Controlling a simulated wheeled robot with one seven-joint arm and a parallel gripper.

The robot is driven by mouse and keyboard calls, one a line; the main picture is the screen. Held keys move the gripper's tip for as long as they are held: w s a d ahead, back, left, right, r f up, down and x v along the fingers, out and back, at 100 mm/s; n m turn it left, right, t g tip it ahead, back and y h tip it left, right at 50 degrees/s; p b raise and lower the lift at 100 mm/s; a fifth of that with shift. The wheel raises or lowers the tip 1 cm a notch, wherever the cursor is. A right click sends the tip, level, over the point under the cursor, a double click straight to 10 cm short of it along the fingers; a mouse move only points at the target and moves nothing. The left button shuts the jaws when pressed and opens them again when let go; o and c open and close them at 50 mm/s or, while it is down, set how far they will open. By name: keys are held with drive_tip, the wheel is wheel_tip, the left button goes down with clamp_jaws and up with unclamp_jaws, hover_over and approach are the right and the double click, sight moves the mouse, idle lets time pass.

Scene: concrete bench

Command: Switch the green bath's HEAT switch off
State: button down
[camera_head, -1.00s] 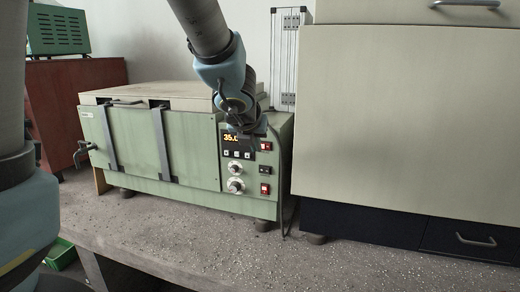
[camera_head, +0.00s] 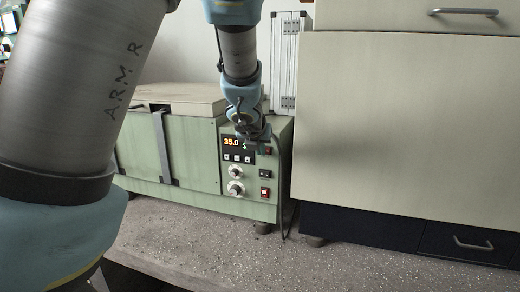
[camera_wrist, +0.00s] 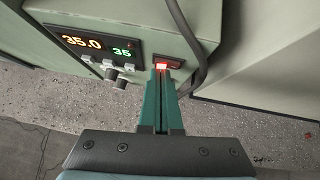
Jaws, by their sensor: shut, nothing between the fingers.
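The green bath (camera_head: 200,155) stands on the bench, its control panel at the right end of its front. The display (camera_head: 234,143) reads 35.0 in orange; the wrist view also shows a green 35 on this display (camera_wrist: 100,46). An upper red switch (camera_head: 268,150) sits right of the display and is lit in the wrist view (camera_wrist: 161,66). A black switch (camera_head: 265,174) and a lit red switch (camera_head: 265,191) sit below it. Switch labels are unreadable. My gripper (camera_wrist: 165,76) is shut and empty, its tips at the upper switch; contact cannot be told.
Two knobs (camera_head: 235,180) sit below the display. A dark cable (camera_wrist: 190,50) hangs close to the right of the fingers. A large beige cabinet (camera_head: 400,130) stands right of the bath. The bench top (camera_head: 230,235) in front is clear.

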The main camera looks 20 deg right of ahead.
drive_tip(key=shift+w+d+m+h, duration=0.1)
drive_tip(key=shift+w+m+h, duration=0.15)
drive_tip(key=shift+m+h, duration=0.2)
drive_tip(key=shift+d, duration=0.1)
drive_tip(key=shift+s+d+r, duration=0.1)
drive_tip(key=shift+s+d, duration=0.5)
